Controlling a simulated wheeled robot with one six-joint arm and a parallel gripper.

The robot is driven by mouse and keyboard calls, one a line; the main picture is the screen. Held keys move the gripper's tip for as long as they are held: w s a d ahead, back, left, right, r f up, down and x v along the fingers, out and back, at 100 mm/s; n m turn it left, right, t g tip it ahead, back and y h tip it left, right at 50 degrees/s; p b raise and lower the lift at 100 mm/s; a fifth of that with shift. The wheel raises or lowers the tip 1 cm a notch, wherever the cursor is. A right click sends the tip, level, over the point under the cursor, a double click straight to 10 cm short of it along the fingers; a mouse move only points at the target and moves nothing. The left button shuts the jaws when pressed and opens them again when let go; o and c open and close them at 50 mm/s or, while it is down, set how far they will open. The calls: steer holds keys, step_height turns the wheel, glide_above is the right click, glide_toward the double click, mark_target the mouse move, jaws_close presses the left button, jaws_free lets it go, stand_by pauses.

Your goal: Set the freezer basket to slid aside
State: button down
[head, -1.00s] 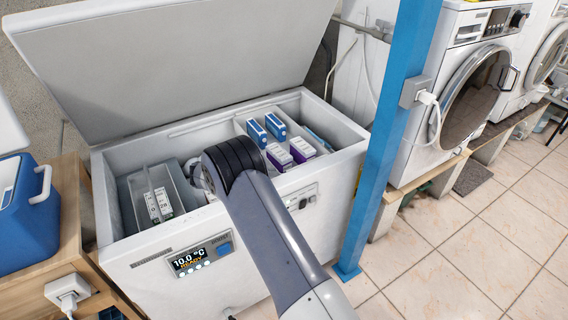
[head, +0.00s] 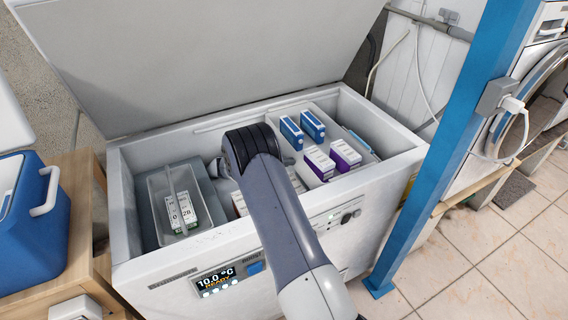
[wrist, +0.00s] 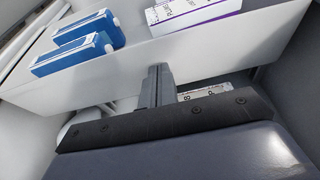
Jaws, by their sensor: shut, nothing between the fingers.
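The freezer basket (head: 317,112) is a white open tray high inside the chest freezer (head: 128,215), toward its right side. It holds two blue boxes (head: 312,125) and two white-and-purple boxes (head: 319,163). Its white side wall (wrist: 215,53) crosses the wrist view, with the boxes behind it. My gripper (wrist: 156,72) is shut and empty, its fingertips close against that wall; I cannot tell whether they touch. In the head view my arm hides the gripper and part of the basket's left side.
A grey clear-sided bin (head: 155,215) with white labelled packs (head: 181,211) stands low in the freezer's left part. The lid (head: 215,55) is open. A blue post (head: 440,150) stands at the right front, and a blue cooler (head: 28,215) sits on a wooden stand at left.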

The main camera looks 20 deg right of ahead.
mark_target(306, 156)
steer(key=d+b, duration=0.1)
steer(key=d, duration=0.6)
steer(key=shift+d+f+b, duration=0.1)
steer(key=shift+d+b, duration=0.05)
steer(key=shift+b, duration=0.2)
steer(key=shift+w+d, duration=0.1)
steer(key=shift+d, duration=0.25)
steer(key=shift+d+r, duration=0.1)
steer(key=shift+r, duration=0.1)
steer(key=v, duration=1.1)
steer(key=shift+f, duration=0.1)
steer(key=x, duration=1)
steer(key=shift+d, duration=0.25)
